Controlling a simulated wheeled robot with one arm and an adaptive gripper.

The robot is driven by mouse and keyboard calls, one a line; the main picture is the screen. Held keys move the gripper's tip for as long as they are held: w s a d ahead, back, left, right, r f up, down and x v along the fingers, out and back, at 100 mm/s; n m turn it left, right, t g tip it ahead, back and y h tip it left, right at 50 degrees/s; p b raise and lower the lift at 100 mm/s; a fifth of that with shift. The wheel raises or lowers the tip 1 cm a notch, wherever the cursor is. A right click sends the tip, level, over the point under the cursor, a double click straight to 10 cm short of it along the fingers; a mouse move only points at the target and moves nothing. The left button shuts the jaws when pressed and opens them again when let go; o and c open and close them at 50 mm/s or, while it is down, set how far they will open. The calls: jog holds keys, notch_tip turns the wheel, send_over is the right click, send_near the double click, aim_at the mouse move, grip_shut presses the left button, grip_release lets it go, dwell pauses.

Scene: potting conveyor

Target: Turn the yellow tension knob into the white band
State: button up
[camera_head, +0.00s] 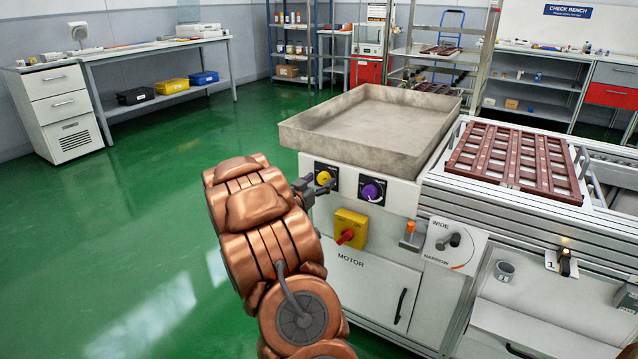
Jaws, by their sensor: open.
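The yellow tension knob (323,177) sits on a small dark plate on the white front of the machine, below the metal tray. My gripper (318,187) is open right at the knob, its dark fingers on the knob's near side and partly over it. I cannot tell whether the fingers touch the knob. The knob's pointer and the white band cannot be made out at this size and behind the fingers.
A purple knob (371,191) is close to the right. A red switch on a yellow plate (350,228) is below. The metal tray (340,149) overhangs above. Green floor (130,220) is clear at left.

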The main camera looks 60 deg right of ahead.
jog(key=shift+c, duration=0.3)
jog(key=c, duration=1.1)
